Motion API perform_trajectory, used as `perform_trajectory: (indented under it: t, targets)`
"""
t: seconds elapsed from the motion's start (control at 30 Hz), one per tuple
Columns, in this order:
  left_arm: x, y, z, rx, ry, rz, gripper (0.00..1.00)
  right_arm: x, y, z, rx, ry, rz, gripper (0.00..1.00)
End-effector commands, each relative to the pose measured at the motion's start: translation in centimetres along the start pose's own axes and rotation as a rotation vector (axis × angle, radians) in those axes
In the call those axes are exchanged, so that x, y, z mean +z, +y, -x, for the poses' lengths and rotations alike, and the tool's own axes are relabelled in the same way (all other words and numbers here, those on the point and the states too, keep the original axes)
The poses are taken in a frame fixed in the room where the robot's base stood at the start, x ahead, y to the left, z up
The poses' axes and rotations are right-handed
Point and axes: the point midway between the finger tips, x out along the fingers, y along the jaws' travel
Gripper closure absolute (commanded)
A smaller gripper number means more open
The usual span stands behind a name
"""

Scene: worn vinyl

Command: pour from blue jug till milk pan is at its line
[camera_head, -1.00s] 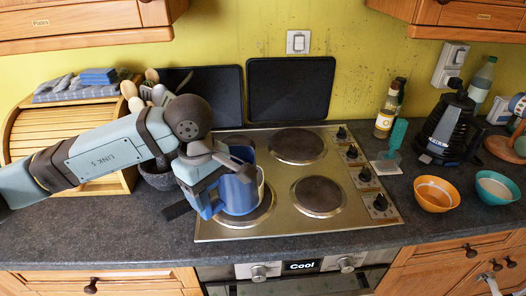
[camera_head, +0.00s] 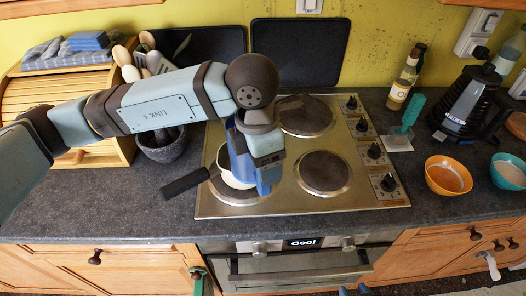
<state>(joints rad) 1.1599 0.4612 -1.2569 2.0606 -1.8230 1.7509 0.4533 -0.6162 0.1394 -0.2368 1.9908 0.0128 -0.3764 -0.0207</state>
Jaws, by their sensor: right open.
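The milk pan (camera_head: 229,181) stands on the front left hotplate, with its black handle (camera_head: 186,183) pointing left. Its pale inside shows in a strip; the level and line are hidden. The blue jug (camera_head: 238,158) is over the pan, mostly covered by my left wrist and gripper. My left gripper (camera_head: 264,178) is on the jug and looks shut on it; its fingertips are not clear. I cannot tell the jug's exact tilt or whether liquid is flowing. My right gripper (camera_head: 355,291) barely shows at the bottom edge, open and empty, in front of the oven.
The steel hob (camera_head: 342,201) has other hotplates bare. A dark mortar (camera_head: 165,148) stands left of it. The front left counter is clear.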

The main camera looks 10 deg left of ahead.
Motion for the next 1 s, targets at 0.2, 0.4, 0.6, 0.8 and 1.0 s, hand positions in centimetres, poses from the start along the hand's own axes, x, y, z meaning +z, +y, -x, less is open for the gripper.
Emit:
perform_trajectory:
  t: [0.2, 0.4, 0.6, 0.8, 1.0]
  targets:
    - [-0.2, 0.2, -2.1, 0.000, 0.000, -0.001, 1.00, 0.5, 0.0, -0.3, 0.000, 0.000, 0.000, 0.57]
    - [-0.1, 0.1, -1.6, -0.045, 0.003, 0.004, 1.00, -0.8, 0.1, 0.5, 0.001, -0.002, 0.001, 0.57]
    - [-0.1, 0.0, -0.6, -0.127, 0.006, 0.010, 1.00, -2.8, 0.1, 1.7, 0.003, 0.007, 0.001, 0.57]
    - [0.0, -0.1, 0.5, -0.213, 0.010, 0.016, 1.00, -4.4, 0.1, 2.7, 0.003, 0.008, 0.001, 0.57]
    - [0.1, -0.2, 0.9, -0.291, 0.015, 0.020, 1.00, -5.1, 0.3, 3.2, 0.008, 0.010, 0.003, 0.57]
